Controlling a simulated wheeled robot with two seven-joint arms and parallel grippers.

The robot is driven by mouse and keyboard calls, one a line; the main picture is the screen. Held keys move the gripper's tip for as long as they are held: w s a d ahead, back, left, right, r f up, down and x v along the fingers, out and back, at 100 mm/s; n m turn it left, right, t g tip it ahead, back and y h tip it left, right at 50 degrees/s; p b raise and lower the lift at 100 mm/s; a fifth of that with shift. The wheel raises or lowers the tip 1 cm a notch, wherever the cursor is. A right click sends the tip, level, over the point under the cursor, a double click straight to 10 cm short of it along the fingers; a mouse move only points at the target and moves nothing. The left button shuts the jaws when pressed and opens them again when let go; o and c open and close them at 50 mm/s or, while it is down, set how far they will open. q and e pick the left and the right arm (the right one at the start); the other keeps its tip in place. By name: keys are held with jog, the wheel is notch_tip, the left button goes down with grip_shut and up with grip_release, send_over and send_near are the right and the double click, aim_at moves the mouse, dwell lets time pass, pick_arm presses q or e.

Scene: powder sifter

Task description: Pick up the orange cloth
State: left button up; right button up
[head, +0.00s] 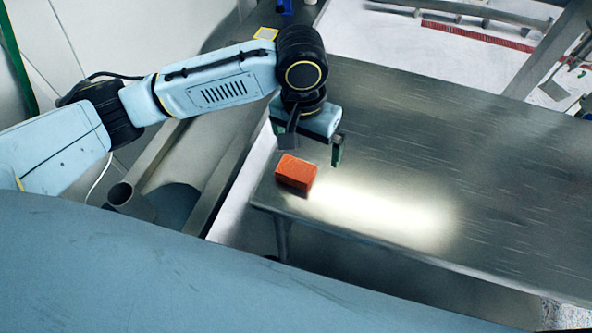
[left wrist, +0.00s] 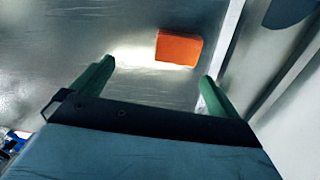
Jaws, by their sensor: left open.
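The orange cloth (head: 296,172) is a small folded orange block lying on the metal table near its left front corner. In the left wrist view the cloth (left wrist: 179,47) lies ahead of the fingertips, between their lines and nearer the right one. My left gripper (head: 312,148) is above the table, just behind the cloth in the head view. Its green fingers (left wrist: 155,72) are spread wide with nothing between them. The cloth appears apart from both fingers. My right gripper is in neither view.
The metal table (head: 480,160) is bare to the right of the cloth, with a bright light patch on it. The table's left edge is close to the cloth. A red-striped rail (head: 475,36) runs beyond the table.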

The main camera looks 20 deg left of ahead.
aim_at(298, 165)
pick_arm(q)
jog(key=shift+n+y, duration=0.4)
jog(key=shift+n, duration=0.1)
jog(key=f, duration=0.4)
jog(key=w+a+f, duration=0.1)
jog(key=f, duration=0.3)
jog(key=w+a+f+b, duration=0.1)
jog(key=f, duration=0.3)
jog(key=shift+a, duration=0.15)
jog(key=c, duration=1)
notch_tip(298, 165, up, 10)
jog(key=shift+r+p, duration=0.1)
jog(key=shift+p, duration=0.3)
